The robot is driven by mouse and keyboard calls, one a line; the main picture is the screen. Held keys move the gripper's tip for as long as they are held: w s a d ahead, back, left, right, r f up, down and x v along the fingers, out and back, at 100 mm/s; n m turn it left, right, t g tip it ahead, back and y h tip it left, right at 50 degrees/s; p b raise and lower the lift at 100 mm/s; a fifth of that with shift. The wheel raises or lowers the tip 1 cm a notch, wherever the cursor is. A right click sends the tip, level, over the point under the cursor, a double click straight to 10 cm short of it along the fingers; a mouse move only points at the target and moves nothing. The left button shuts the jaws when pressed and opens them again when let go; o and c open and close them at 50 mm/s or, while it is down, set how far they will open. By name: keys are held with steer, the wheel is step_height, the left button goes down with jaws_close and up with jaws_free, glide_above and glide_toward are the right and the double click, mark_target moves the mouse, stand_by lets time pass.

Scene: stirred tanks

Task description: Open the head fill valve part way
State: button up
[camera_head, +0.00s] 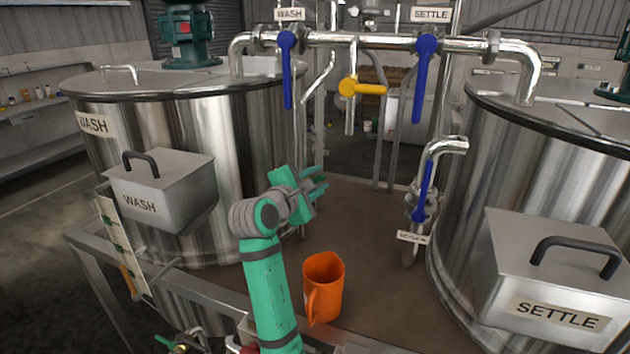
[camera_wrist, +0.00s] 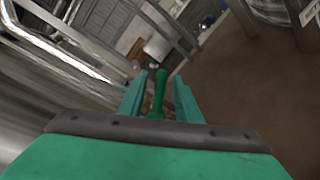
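My gripper (camera_head: 318,183) is raised in the middle of the head view, between the two tanks. In the wrist view my gripper (camera_wrist: 159,92) is open, its two fingers apart. A dark green lever-like piece (camera_wrist: 158,95) shows between the fingers, with a gap on each side; I cannot tell its distance. No valve here is readably labelled head fill. On the top pipe hang a blue wash lever (camera_head: 287,70) and a blue settle lever (camera_head: 425,80), both pointing down. Between them a yellow lever (camera_head: 368,88) lies sideways. Another blue lever (camera_head: 426,190) stands at the settle tank's side.
The wash tank (camera_head: 215,125) stands left with a wash box (camera_head: 185,190). The settle tank (camera_head: 470,190) stands right with a settle box (camera_head: 515,245). An orange jug (camera_head: 329,290) stands on the brown deck (camera_head: 370,235) beside my arm. Clear deck lies around it.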

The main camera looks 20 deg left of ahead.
steer(key=v, duration=1)
steer(key=shift+s, duration=0.35)
